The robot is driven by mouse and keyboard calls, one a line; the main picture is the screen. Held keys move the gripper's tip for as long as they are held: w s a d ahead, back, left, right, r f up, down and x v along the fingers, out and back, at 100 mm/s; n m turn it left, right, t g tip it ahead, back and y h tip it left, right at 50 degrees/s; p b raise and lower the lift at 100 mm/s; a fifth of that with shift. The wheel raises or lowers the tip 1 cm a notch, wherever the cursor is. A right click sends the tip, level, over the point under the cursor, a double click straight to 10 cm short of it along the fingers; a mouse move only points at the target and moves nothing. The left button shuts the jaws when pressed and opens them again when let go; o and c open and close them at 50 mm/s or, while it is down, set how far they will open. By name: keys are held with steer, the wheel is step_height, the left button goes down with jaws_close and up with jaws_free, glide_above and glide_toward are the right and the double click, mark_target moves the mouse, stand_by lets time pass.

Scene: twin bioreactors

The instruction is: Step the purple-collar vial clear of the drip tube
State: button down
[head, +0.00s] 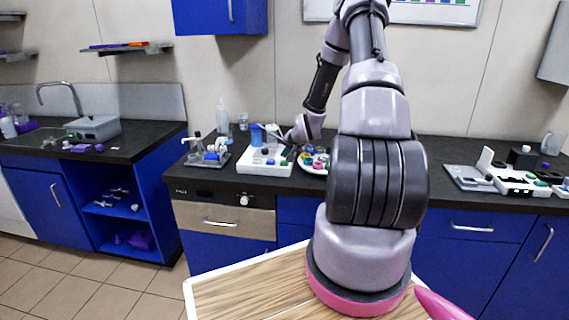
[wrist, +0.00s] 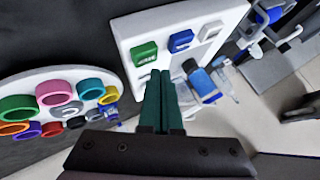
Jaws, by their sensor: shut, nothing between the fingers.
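My gripper (wrist: 160,76) is shut and empty, its two dark green fingers together. In the wrist view the fingertips are over or near the edge of a white unit (wrist: 130,36) with a green and a blue button. A round white carousel (wrist: 70,76) with coloured rings lies to the left of the fingers, apart from them in the picture. A purple ring (wrist: 28,129) shows at its lower left, partly crowded by other rings. In the head view the carousel (head: 313,168) is partly behind my arm. I cannot make out the drip tube for certain.
A clear vessel with a blue band (wrist: 201,82) stands right of the fingers. A dark tray of glassware (head: 205,160) is left of the white unit. A second white unit (head: 515,180) stands far right.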

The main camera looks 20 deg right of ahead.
mark_target(286, 163)
steer(key=shift+r, duration=2.4)
stand_by(0.7)
steer(key=r+m, duration=0.1)
steer(key=m, duration=0.4)
steer(key=r+m, duration=0.1)
steer(key=m, duration=0.5)
steer(key=r+m, duration=0.1)
steer(key=m, duration=0.5)
steer(key=shift+d+r+y, duration=0.35)
steer(key=shift+r+y, duration=0.05)
steer(key=shift+f, duration=0.1)
steer(key=shift+f, duration=4.35)
